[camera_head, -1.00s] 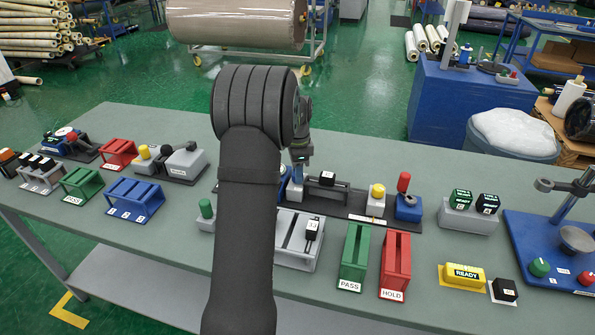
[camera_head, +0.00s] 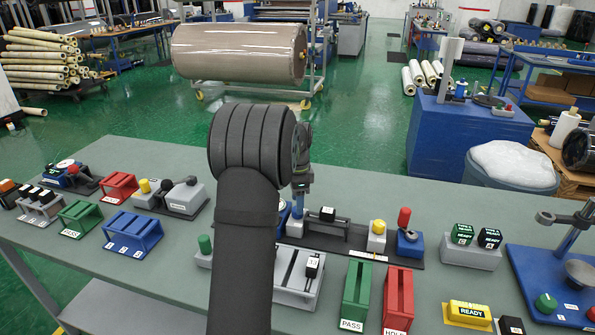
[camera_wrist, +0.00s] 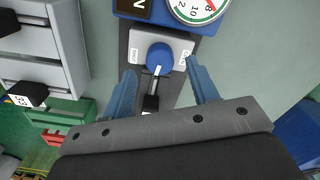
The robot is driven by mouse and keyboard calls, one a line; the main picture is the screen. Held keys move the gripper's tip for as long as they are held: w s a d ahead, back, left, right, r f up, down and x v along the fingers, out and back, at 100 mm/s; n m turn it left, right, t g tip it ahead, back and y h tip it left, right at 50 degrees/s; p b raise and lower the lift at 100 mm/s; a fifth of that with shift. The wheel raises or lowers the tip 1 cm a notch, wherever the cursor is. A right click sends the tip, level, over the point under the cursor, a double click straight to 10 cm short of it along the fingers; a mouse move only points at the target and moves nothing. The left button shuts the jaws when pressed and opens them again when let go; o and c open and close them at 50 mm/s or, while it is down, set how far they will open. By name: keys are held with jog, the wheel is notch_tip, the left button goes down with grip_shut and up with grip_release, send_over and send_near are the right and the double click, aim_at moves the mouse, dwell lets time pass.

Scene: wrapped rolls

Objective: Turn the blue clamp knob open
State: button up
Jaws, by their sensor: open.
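The blue clamp knob (camera_wrist: 159,56) shows from above in the wrist view, with a white pointer line toward the bottom of the picture. My gripper (camera_wrist: 160,68) is open, with one blue finger on each side of the knob and a gap to each. Whether the fingertips are down at knob height is unclear.
A round gauge (camera_wrist: 196,8) on a blue block lies just beyond the knob. A black part (camera_wrist: 151,103) lies between the fingers. A grey rack (camera_wrist: 65,40) stands at left. A yellow knob (camera_head: 378,227) and red handle (camera_head: 404,217) stand to the right along the base.

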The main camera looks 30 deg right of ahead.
notch_tip(320, 180, up, 15)
jog(key=shift+f, duration=0.15)
dwell(0.4)
notch_tip(320, 180, down, 18)
jog(key=m, duration=0.4)
jog(key=shift+w+a, duration=0.1)
jog(key=shift+c, duration=0.2)
